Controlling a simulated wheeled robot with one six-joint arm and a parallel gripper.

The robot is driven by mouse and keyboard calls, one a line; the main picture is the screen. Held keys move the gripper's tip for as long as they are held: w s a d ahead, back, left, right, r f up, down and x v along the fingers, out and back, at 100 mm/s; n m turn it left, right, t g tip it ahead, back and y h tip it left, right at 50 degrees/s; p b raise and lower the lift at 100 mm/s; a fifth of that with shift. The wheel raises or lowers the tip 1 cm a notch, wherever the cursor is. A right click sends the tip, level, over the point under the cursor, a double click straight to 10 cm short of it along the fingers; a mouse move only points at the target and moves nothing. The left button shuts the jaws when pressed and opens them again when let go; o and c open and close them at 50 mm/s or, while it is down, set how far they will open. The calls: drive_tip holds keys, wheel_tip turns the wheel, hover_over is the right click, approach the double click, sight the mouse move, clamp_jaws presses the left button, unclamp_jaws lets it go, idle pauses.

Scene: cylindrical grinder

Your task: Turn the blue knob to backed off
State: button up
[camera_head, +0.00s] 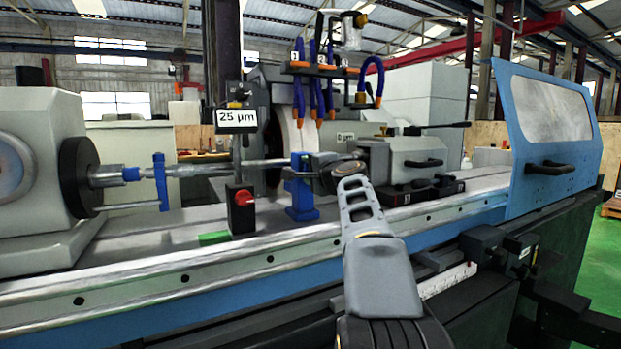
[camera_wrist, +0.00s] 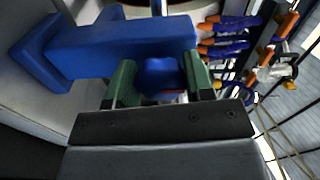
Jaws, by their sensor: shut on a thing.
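The blue knob (camera_wrist: 160,74) sits between the two green finger pads of my gripper (camera_wrist: 160,80) in the wrist view. The gripper is shut on it. A blue upright support (camera_wrist: 115,48) stands beside the knob in that view. In the head view this blue support (camera_head: 301,196) stands on the machine bed, with the shaft at its top. My gripper (camera_head: 322,168) reaches the right side of the support there, and the knob is hidden by it. I cannot read the knob's turned position.
A gauge display reading 25 µm (camera_head: 236,117) stands left of the support, above a black box with a red button (camera_head: 241,198). Blue and orange coolant hoses (camera_head: 312,90) hang above. A blue door (camera_head: 548,140) is at the right. A thin shaft (camera_head: 205,168) runs left.

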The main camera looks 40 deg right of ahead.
drive_tip(key=shift+n+b, duration=0.4)
drive_tip(key=shift+n, duration=0.3)
drive_tip(key=o, duration=0.9)
drive_tip(key=shift+o, duration=0.2)
drive_tip(key=s, duration=0.4)
drive_tip(key=s+a, duration=0.1)
drive_tip(key=s, duration=0.4)
drive_tip(key=s+a+b, duration=0.1)
drive_tip(key=s, duration=0.3)
drive_tip(key=shift+s, duration=0.35)
